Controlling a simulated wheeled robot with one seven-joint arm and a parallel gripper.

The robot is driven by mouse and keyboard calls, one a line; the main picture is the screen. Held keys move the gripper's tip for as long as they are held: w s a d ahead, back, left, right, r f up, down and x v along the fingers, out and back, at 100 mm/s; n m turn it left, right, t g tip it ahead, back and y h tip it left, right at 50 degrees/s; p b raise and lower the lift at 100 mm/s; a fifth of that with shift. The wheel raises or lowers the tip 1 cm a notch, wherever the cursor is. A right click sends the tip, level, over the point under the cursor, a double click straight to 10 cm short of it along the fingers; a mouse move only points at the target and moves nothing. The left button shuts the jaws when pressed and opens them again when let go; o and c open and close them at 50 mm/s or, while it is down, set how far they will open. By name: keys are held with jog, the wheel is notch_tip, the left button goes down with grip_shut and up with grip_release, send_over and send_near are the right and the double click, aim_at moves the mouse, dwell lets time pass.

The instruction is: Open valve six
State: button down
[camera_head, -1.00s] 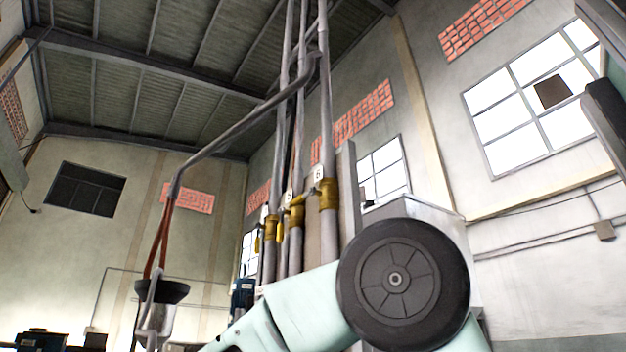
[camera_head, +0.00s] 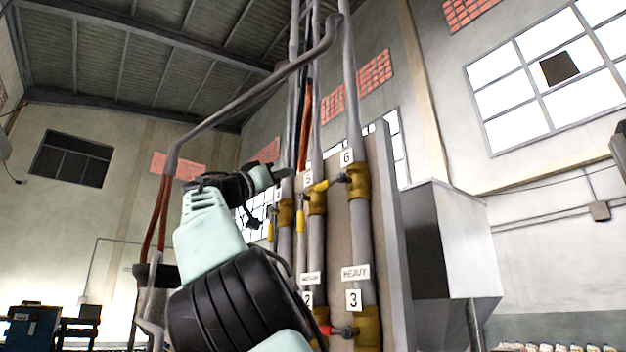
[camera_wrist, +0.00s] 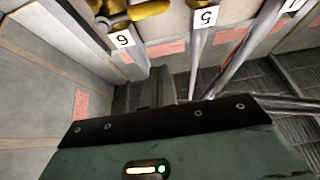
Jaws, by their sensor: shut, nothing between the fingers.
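Valve six is a brass valve body (camera_head: 359,181) on the right-hand pipe, below a white label 6 (camera_head: 347,157). Its yellow handle (camera_head: 321,186) points left, roughly level. In the wrist view, the label 6 (camera_wrist: 122,39) appears upside down at the top, with the yellow handle (camera_wrist: 150,10) beside it at the picture's top edge. My gripper (camera_head: 289,171) is shut and empty, to the left of the handle and slightly higher in the head view. It looks apart from the handle, though the depth between them is hard to judge. In the wrist view the closed fingers (camera_wrist: 160,85) point up the picture.
Valve five (camera_head: 316,201) is left of valve six, its yellow handle (camera_head: 300,221) hanging down. Lower on the board is a red-handled valve (camera_head: 366,328) near label 3. A grey metal hopper (camera_head: 450,240) stands to the right. A bent pipe (camera_head: 245,100) crosses above my arm.

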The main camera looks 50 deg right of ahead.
notch_tip(320, 180, up, 6)
jog(key=f+p, duration=0.1)
jog(key=p, duration=0.5)
send_over(329, 183)
jog(key=w+a, duration=0.2)
jog(key=w, duration=0.2)
jog(key=shift+d+f, duration=0.2)
jog(key=shift+f, duration=0.9)
jog(key=shift+d+f, duration=0.15)
jog(key=shift+f, duration=0.9)
jog(key=shift+w+f+n+t, duration=0.15)
jog(key=shift+f+n+t, duration=0.05)
jog(key=shift+n+t, duration=0.25)
